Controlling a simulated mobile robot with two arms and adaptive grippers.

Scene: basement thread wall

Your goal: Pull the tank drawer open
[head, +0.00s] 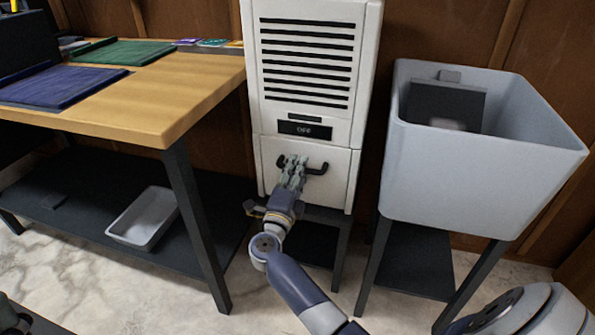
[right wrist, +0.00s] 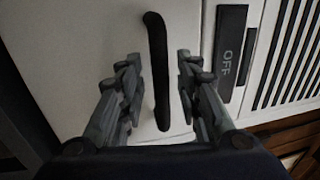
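The tank drawer (head: 338,185) is the pale lower front of the white dehumidifier-like unit, and it looks flush with the body. Its black bar handle (head: 319,169) runs across the front; in the right wrist view the handle (right wrist: 157,62) stands nearly upright in the picture. My right gripper (head: 293,165) is at the handle. In the right wrist view its two fingers are apart, one on each side of the handle, with a visible gap on both sides. The gripper hides part of the handle in the head view. My left gripper is not clearly visible.
An "OFF" display (head: 304,130) and dark vents (head: 306,62) are above the drawer. The unit stands on a dark-legged stand (head: 341,255). A wooden workbench (head: 190,85) is at left, and a grey tub (head: 480,180) is close at right. The floor in front shows open patches.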

